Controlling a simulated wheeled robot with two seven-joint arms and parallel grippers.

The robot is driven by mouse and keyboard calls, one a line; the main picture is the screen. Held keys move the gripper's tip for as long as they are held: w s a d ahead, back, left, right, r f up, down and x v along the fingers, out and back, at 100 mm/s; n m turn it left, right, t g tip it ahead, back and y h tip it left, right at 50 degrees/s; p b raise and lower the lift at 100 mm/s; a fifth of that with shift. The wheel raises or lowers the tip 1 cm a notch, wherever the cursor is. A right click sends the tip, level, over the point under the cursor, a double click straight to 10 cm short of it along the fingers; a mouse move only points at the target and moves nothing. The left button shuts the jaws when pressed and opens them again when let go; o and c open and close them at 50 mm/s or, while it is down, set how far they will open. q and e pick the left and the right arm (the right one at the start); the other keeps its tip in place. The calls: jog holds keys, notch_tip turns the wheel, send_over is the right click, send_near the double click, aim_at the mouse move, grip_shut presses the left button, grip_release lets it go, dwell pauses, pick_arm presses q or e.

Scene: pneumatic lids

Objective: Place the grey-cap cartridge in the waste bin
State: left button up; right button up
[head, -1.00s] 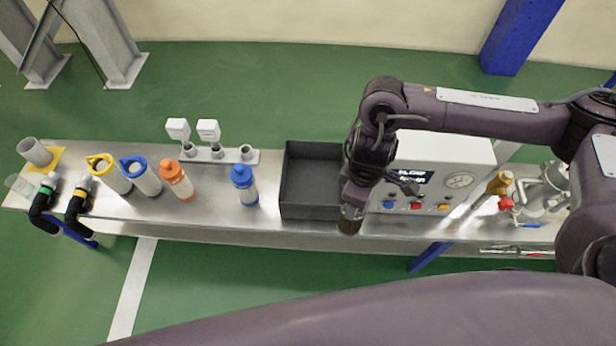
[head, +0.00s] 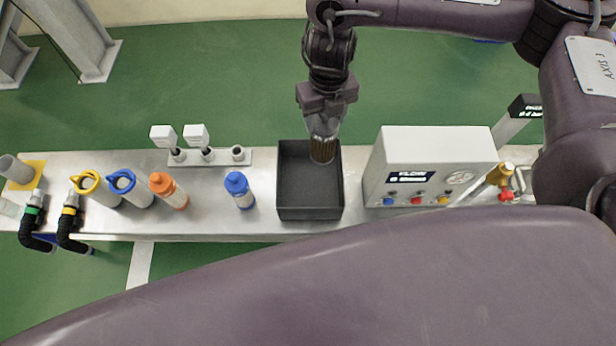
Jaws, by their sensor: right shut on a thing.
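My right gripper (head: 324,128) points down and is shut on a cartridge (head: 323,150). The cartridge hangs upright, with a brown ribbed body showing below the fingers. Its cap is mostly hidden by the gripper, so its colour is hard to make out. The dark open-topped bin (head: 297,213) stands on the bench, and the cartridge's lower end appears over its back right part. I cannot tell the height of the cartridge above the bin's floor. The visible floor of the bin is empty. My left gripper is not in view.
A white control box (head: 437,160) stands right of the bin. A blue-capped bottle (head: 238,190) and an orange-capped bottle (head: 168,190) stand to the left. Blue-ringed (head: 130,188) and yellow-ringed (head: 96,188) housings are farther left. A fitting rack (head: 210,158) lies behind on the metal bench (head: 210,223).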

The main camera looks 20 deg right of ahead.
jog(key=shift+f, duration=0.25)
notch_tip(320, 180, down, 19)
jog(key=b, duration=0.7)
jog(key=shift+f+b, duration=0.2)
jog(key=shift+b, duration=0.1)
jog(key=o, duration=1.6)
